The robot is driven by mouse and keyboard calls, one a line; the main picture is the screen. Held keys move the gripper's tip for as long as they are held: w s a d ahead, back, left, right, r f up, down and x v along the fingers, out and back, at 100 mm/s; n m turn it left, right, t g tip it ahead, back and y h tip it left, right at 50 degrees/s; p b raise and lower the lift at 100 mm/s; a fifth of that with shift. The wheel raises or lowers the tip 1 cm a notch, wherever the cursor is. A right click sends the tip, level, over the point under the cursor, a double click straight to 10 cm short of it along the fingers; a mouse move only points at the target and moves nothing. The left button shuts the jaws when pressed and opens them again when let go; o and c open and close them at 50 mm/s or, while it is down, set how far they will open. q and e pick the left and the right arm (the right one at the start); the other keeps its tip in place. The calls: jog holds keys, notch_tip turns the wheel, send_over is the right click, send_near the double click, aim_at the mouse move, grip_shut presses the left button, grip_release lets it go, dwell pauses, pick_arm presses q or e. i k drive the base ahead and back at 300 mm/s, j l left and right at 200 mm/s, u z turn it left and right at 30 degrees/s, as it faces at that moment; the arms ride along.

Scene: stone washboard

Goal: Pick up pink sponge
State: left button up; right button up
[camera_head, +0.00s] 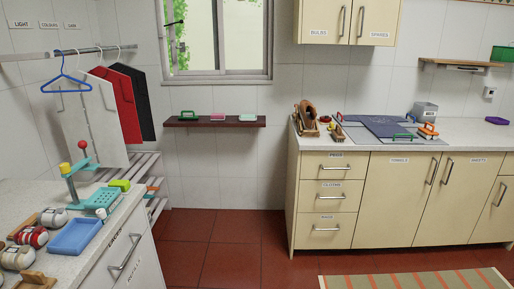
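A small pink block (218,117), which looks like the pink sponge, lies on a dark wooden wall shelf (215,123) below the window. It sits between a green-handled item (187,116) on its left and a pale green block (248,117) on its right. It is small and far off, so its details cannot be made out. Neither of my grippers shows in the head view.
A left counter (112,235) holds a blue tray (76,236) and several small items. Clothes hang from a rail (70,52) above it. A cabinet counter (350,150) stands at the right. Red tiled floor (225,262) lies open below the shelf, with a striped rug (420,281) at the right.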

aim_at(214, 117)
jog(key=i+u, duration=0.1)
jog(key=i, duration=1.05)
jog(key=i+l+u, duration=0.1)
jog(key=i, duration=1)
